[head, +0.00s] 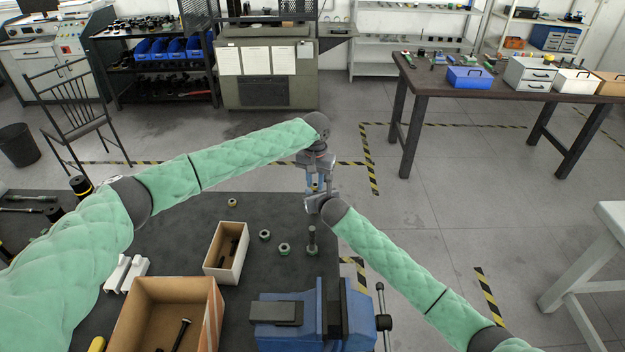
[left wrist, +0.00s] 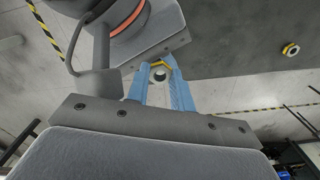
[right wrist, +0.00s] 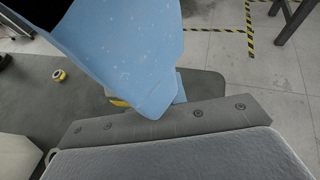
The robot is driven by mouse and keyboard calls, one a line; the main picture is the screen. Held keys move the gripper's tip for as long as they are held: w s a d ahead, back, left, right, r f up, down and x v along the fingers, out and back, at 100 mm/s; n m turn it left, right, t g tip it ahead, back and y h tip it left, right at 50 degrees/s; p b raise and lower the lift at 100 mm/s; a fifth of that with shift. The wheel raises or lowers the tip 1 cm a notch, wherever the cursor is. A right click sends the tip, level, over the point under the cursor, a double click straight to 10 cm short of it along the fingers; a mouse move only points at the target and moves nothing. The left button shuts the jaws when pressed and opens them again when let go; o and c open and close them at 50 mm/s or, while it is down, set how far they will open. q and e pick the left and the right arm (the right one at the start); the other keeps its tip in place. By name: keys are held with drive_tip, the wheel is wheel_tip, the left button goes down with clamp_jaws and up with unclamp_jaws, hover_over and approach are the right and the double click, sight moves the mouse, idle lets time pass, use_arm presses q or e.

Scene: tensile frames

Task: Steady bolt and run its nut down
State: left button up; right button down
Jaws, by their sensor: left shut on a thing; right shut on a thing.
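My left gripper (head: 315,179) is above the far right part of the dark table. In the left wrist view its blue fingers (left wrist: 164,88) close on a yellow-banded nut (left wrist: 160,64), with a round grey end showing at its middle. My right gripper (head: 318,198) is directly below the left one, close to it. It is shut on what seems to be the bolt, mostly hidden by the grippers. In the right wrist view a large blue finger covers the middle, and a yellow edge of the nut (right wrist: 118,103) shows beside it.
A separate bolt (head: 311,240) stands upright behind a blue vise (head: 343,315). Loose nuts (head: 265,235) lie on the table (head: 185,225). A small white bin (head: 211,262) and a larger cardboard box (head: 135,318) hold dark bolts. The table's right edge is close by.

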use_arm(q)
drive_tip(key=shift+s+d+f, duration=0.2)
drive_tip(key=shift+s+f, duration=0.05)
drive_tip(key=shift+f, duration=0.1)
use_arm(e)
drive_tip(key=shift+w+d+r, duration=0.15)
drive_tip(key=shift+d+r, duration=0.05)
drive_tip(key=shift+r, duration=0.15)
